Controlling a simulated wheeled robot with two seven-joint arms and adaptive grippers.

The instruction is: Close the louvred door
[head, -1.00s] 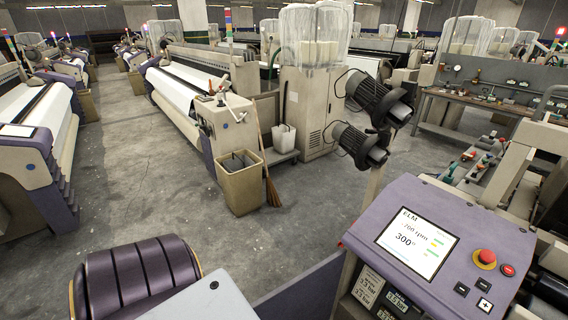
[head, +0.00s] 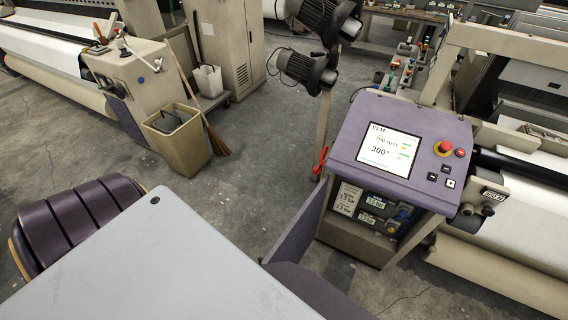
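The loom's control box (head: 400,150), with a lit screen on a purple sloped top, stands right of centre. Below the screen its front compartment (head: 368,208) is open, showing gauges with pressure labels. A dark purple-grey door panel (head: 298,222) stands swung out from the compartment's left side, seen nearly edge-on. Its lower end is partly hidden by surfaces in the foreground. I cannot make out louvres on it from here. Neither of my grippers is in view.
A large grey flat top (head: 160,265) fills the bottom left, beside a dark padded seat (head: 75,220). A beige bin (head: 178,142) and a broom (head: 205,120) stand further back. The concrete floor between is clear.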

